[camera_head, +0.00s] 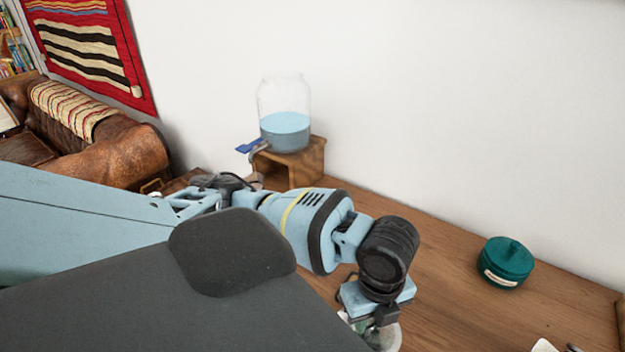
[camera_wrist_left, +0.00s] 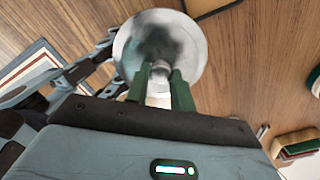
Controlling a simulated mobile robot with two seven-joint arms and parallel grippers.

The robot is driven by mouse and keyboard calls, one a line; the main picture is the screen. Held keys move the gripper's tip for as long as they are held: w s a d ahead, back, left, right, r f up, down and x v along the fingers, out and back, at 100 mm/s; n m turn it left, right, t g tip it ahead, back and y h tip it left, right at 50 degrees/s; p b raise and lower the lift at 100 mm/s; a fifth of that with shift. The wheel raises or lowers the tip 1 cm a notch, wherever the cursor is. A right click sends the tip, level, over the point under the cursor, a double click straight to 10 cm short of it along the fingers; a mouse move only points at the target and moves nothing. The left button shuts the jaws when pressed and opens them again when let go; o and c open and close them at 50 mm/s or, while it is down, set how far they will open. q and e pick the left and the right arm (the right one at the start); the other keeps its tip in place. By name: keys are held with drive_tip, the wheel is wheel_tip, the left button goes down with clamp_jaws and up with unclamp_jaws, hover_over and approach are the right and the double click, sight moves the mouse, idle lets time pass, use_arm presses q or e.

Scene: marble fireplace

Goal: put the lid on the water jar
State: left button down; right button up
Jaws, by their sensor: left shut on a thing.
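The water jar (camera_head: 284,114) is clear glass, part full of blue water, with a blue tap at its lower left. It stands upright on a small wooden stand, and its top looks open. My left gripper (camera_head: 372,318) is low in the head view, in front of and right of the jar, and apart from it. In the left wrist view its green fingers (camera_wrist_left: 161,80) are shut on the knob of the round, pale, shiny lid (camera_wrist_left: 190,40). The lid (camera_head: 390,338) is mostly hidden by the gripper in the head view. I cannot make out my right gripper.
The wooden stand (camera_head: 309,164) sits on the long wooden table (camera_head: 450,235) against the white wall. A green lidded pot (camera_head: 506,263) stands at the right. Bare table lies between stand and pot. A brown leather sofa (camera_head: 125,155) is at the left.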

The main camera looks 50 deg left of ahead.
use_arm(q)
drive_tip(key=n, duration=0.2)
drive_tip(key=w+r+n, duration=0.1)
drive_tip(key=n, duration=0.3)
drive_tip(key=shift+w+a+r, duration=0.1)
drive_tip(key=shift+w+r, duration=0.15)
drive_tip(key=n, duration=0.2)
drive_tip(key=r+n, duration=0.1)
drive_tip(key=n, duration=0.1)
drive_tip(key=w+n, duration=0.1)
drive_tip(key=n, duration=0.1)
drive_tip(key=shift+w+a+r, duration=0.1)
drive_tip(key=shift+r, duration=0.15)
drive_tip(key=n, duration=0.2)
drive_tip(key=r+n, duration=0.1)
drive_tip(key=w+n, duration=0.1)
drive_tip(key=n, duration=0.1)
drive_tip(key=shift+a+r+n, duration=0.1)
drive_tip(key=shift+r+n, duration=0.15)
drive_tip(key=shift+n, duration=0.05)
drive_tip(key=n, duration=0.3)
drive_tip(key=r+n, duration=0.1)
drive_tip(key=shift+w+r+n, duration=0.1)
drive_tip(key=shift+w+n, duration=0.2)
drive_tip(key=shift+w, duration=0.1)
drive_tip(key=shift+a, duration=0.15)
